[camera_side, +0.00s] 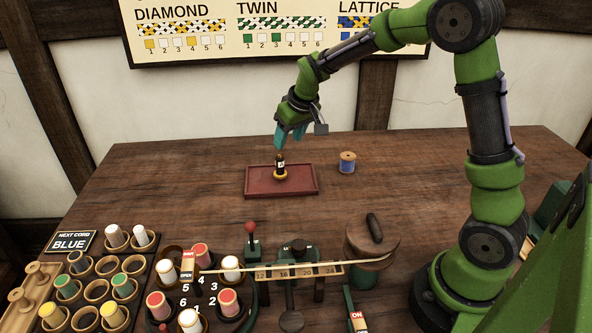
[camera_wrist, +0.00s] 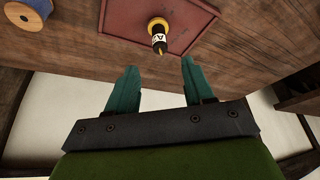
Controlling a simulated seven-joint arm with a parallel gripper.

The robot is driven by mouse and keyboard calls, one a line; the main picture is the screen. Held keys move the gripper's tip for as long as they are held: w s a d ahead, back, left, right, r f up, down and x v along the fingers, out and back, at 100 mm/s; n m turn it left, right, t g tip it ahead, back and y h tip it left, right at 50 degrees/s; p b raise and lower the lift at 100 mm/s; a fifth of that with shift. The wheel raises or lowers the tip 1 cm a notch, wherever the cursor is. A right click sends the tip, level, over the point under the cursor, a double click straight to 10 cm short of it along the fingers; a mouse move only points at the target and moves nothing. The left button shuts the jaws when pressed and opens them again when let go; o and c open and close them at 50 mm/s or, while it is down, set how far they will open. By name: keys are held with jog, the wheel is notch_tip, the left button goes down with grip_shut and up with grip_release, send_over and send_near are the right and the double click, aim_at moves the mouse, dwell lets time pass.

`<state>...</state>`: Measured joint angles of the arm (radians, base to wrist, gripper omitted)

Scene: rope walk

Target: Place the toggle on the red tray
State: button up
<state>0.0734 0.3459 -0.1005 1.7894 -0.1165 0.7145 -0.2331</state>
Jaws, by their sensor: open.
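The red tray (camera_side: 255,188) lies flat on the wooden bench. A small dark piece with a white band and a yellow foot, which looks like the toggle (camera_side: 280,166), stands upright on the tray near its middle. My gripper (camera_side: 289,136) is above and just behind it, open and empty, with teal fingers. In the wrist view the toggle (camera_wrist: 158,38) stands on the tray (camera_wrist: 120,22), beyond the gap between my two spread fingertips (camera_wrist: 159,68). Neither finger touches it.
A blue cord spool (camera_side: 347,163) stands right of the tray. In front are a bobbin ring with several bobbins (camera_side: 200,295), a red-knobbed lever (camera_side: 251,230), a numbered rail (camera_side: 300,271) and a round wooden drum (camera_side: 372,240). The bench left of the tray is clear.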

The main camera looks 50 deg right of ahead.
jog(key=s+a+r+m+t+y, duration=0.1)
jog(key=s+a+r, duration=0.2)
jog(key=s+r, duration=0.25)
jog(key=s+a+r+y, duration=0.1)
jog(key=s+a+r, duration=0.25)
jog(key=s, duration=0.35)
jog(key=s+a+r+m+t, duration=0.1)
jog(key=s+a, duration=0.3)
jog(key=s, duration=0.8)
jog(key=shift+a+t+y, duration=0.15)
jog(key=shift+t+y, duration=0.15)
jog(key=shift+y, duration=0.1)
jog(key=shift+w+r, duration=0.1)
jog(key=shift+r, duration=0.05)
